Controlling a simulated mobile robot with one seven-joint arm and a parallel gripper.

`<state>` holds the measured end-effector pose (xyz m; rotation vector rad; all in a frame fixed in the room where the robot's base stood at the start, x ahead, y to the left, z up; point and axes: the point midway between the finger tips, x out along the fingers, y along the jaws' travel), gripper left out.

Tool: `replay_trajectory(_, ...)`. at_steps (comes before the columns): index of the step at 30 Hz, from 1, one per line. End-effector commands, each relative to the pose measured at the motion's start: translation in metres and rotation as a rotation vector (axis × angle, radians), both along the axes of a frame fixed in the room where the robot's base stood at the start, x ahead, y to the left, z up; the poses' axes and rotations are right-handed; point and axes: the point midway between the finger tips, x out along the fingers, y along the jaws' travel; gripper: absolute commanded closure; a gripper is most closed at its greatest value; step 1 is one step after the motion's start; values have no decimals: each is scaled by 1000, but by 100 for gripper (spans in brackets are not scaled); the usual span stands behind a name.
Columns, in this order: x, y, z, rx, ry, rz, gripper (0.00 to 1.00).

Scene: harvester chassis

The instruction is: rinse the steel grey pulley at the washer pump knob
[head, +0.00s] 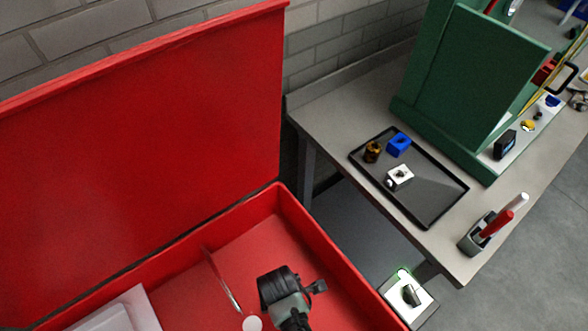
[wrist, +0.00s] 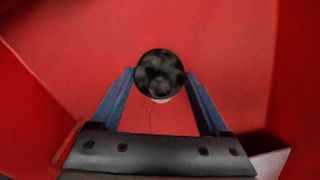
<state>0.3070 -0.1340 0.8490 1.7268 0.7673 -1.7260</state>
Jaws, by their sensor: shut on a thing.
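My gripper (wrist: 160,82) is shut on a dark, round, mottled piece (wrist: 159,70), held between its two blue fingertips in the wrist view. It looks like the steel grey pulley, though its colour is hard to judge. In the head view my gripper's dark wrist end (head: 280,288) is inside the open red box, and the fingers and held piece are hidden there. I cannot pick out the washer pump knob for certain. A small white disc (head: 252,323) shows at the bottom of the head view, beside my gripper. What it is cannot be told.
The red box (head: 330,250) has high walls and a raised lid (head: 150,140). A white container (head: 115,315) and a thin shiny strip (head: 222,280) are inside. Right of it, a bench (head: 335,115) holds a black tray (head: 435,190) with small blocks, a pen holder and a green frame.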

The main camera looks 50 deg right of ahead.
Motion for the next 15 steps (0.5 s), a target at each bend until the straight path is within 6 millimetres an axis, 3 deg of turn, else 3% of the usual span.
replay_trajectory(15,44,26,-10,-2,-2,2,100)
